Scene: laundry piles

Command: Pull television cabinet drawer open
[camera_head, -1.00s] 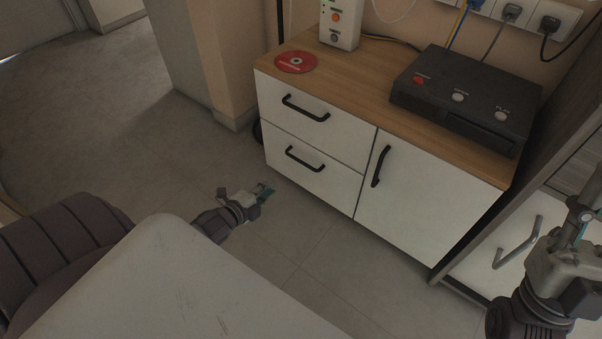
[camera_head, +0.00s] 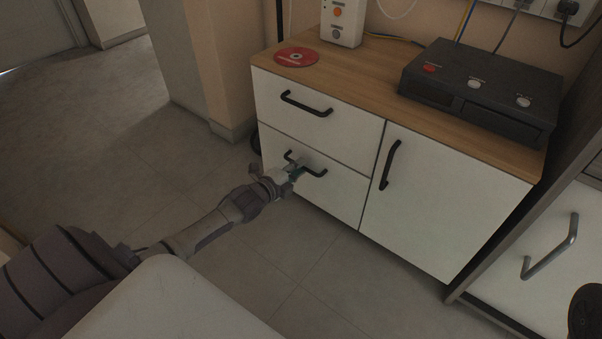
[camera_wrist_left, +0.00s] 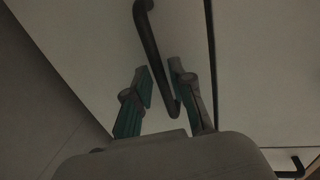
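The white television cabinet (camera_head: 424,198) with a wooden top has two drawers on its left, both shut. The upper drawer (camera_head: 345,122) has a black bar handle (camera_head: 306,104). My left gripper (camera_head: 297,172) is at the lower drawer (camera_head: 340,197), over its black handle (camera_head: 318,172). In the left wrist view the fingers (camera_wrist_left: 160,88) are apart, with the lower end of the dark handle (camera_wrist_left: 165,85) between them. I cannot tell whether they touch it. My right gripper is out of the head view; only a dark part of my right arm shows at the lower right edge.
A cabinet door with a black handle (camera_head: 389,165) is right of the drawers. A red disc (camera_head: 296,57), a white box (camera_head: 342,22) and a black player (camera_head: 480,88) stand on top. Another cabinet with a grey handle (camera_head: 551,247) is at the right. The floor in front is clear.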

